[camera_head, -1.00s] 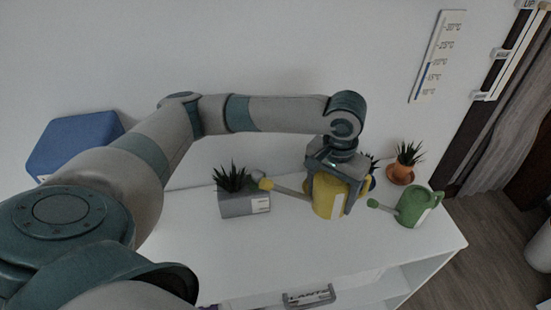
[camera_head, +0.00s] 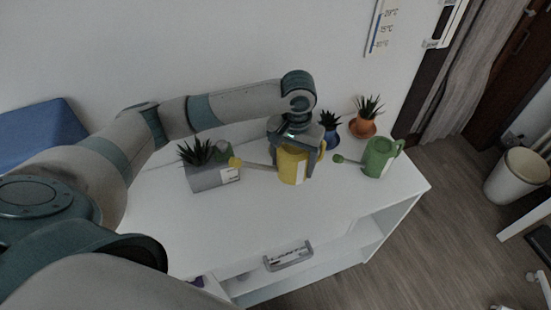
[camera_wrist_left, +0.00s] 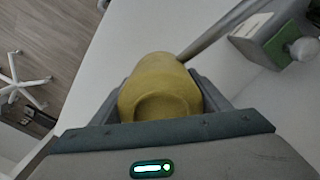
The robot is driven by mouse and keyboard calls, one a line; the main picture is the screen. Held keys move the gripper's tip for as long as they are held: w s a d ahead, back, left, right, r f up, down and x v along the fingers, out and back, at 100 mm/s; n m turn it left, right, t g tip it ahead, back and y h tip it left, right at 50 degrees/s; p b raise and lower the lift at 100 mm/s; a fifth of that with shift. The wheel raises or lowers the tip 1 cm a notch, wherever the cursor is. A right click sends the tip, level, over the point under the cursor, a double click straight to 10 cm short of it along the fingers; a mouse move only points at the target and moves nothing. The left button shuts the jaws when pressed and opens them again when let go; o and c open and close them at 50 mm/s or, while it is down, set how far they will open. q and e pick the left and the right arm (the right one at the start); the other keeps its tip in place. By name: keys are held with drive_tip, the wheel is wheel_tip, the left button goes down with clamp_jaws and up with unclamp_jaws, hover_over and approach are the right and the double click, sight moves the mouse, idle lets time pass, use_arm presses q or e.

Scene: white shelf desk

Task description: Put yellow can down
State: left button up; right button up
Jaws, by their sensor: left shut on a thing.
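The yellow watering can (camera_head: 291,166) is upright in my left gripper (camera_head: 299,160), whose fingers stand on either side of its body. The can is over the white desk top (camera_head: 290,215), its spout pointing left; I cannot tell whether its base touches the desk. In the left wrist view, the yellow can (camera_wrist_left: 160,88) fills the space between the two fingers, with its spout toward the upper right. My right gripper is not in view.
A green watering can (camera_head: 379,158) stands to the right. A grey planter (camera_head: 212,177) is to the left. A blue pot (camera_head: 330,138) and an orange pot (camera_head: 362,127) stand behind. The desk's front area is clear.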

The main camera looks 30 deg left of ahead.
sight(294, 148)
use_arm(q)
drive_tip(key=shift+f+p, duration=0.3)
drive_tip(key=shift+f, duration=1.85)
drive_tip(key=shift+f+p, duration=0.35)
drive_tip(key=shift+f, duration=1.55)
drive_tip(key=o, duration=1.2)
drive_tip(key=shift+f, duration=0.15)
wheel_tip(294, 148, up, 12)
drive_tip(key=shift+r+b, duration=0.2)
drive_tip(key=shift+b, duration=1)
